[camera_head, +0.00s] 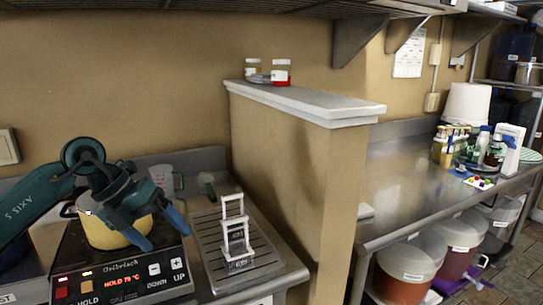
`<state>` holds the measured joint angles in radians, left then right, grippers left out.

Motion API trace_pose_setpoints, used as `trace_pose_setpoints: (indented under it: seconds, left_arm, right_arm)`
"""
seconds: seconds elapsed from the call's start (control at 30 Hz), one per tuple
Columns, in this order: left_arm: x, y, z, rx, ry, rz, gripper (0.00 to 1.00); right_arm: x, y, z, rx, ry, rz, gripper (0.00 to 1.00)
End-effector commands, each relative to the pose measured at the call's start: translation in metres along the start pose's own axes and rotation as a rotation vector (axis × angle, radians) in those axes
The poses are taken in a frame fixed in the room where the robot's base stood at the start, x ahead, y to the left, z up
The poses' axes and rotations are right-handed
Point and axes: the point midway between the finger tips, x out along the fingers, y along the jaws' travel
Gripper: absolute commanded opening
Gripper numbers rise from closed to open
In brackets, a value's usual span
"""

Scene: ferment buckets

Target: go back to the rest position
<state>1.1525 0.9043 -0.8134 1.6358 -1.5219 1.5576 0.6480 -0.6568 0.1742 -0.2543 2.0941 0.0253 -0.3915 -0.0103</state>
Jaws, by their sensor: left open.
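My left gripper (159,228) comes in from the left on a dark teal arm. Its blue-tipped fingers are apart and nothing shows between them. It hangs in front of and over a yellow pot (100,233), hiding part of it. The pot sits on a black induction hob (125,277) whose display reads HOLD 79 °C or similar. My right gripper is not in view.
A white rack (236,229) stands on a ribbed metal drainboard (209,240) right of the hob, with a clear measuring jug (163,180) behind. A partition wall (282,150) divides this counter from a steel table (405,185) with bottles; buckets (408,268) sit below.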

Motion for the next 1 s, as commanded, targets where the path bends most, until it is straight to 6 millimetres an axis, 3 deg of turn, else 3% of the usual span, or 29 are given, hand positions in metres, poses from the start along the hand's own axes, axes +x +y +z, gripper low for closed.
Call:
trace_pose_setpoints:
  seconds: [0.03,0.1,0.2,0.33,0.47,0.57,0.67,0.77,0.9,1.0]
  left_arm:
    - [0.03,-0.023,-0.014,0.021,0.047,-0.127,0.81]
    - [0.063,-0.059,-0.033,0.03,0.089,-0.333,0.81]
    - [0.091,-0.105,-0.057,-0.021,0.122,-0.626,0.81]
    - [0.105,-0.147,-0.078,-0.198,0.118,-0.978,0.81]
    - [0.11,-0.158,-0.083,-0.486,0.064,-1.261,0.81]
    - [0.118,-0.145,-0.082,-0.775,-0.004,-1.41,0.81]
    - [0.137,-0.114,-0.085,-1.106,-0.089,-1.483,0.81]
    - [0.166,-0.072,-0.101,-1.463,-0.179,-1.472,0.81]
    - [0.215,-0.01,-0.154,-1.957,-0.282,-1.319,0.81]
    - [0.241,0.021,-0.199,-2.219,-0.321,-1.17,0.81]
  right_arm:
    - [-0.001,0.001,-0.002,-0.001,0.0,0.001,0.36]
    - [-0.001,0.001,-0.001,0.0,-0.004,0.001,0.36]
    - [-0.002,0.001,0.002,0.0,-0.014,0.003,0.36]
    - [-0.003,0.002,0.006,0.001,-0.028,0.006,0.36]
    - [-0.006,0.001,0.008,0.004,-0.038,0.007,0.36]
    - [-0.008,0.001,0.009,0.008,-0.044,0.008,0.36]
    - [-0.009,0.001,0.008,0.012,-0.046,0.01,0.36]
    - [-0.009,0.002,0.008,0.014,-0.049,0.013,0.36]
    - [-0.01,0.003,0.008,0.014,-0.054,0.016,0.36]
    - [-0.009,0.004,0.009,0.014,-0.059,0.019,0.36]
